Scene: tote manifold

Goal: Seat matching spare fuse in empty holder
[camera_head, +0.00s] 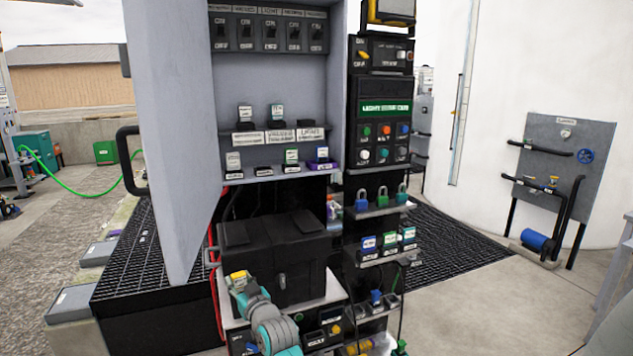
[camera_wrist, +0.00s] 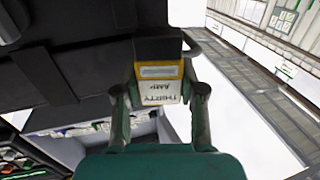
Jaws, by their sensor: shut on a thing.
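My gripper (camera_wrist: 160,105) is shut on a fuse (camera_wrist: 158,88) with a yellow band and a white label reading "THIRTY AMP". In the head view the yellow-topped fuse (camera_head: 238,275) is low, in front of the black box. In the open cabinet, two fuses (camera_head: 245,113) (camera_head: 277,112) stand above the white labels of the upper shelf. The place above the right label (camera_head: 311,133) looks bare. On the lower shelf are a white fuse (camera_head: 233,159), a green-topped fuse (camera_head: 291,156) and a purple-based fuse (camera_head: 322,155). A black base (camera_head: 263,170) there has no fuse on it.
The grey cabinet door (camera_head: 175,120) stands open at left. A black box (camera_head: 275,255) sits below the cabinet, close behind my gripper. At right, a black control panel (camera_head: 385,125) stands above shelves with padlocks (camera_head: 382,198) and more small blocks (camera_head: 388,241).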

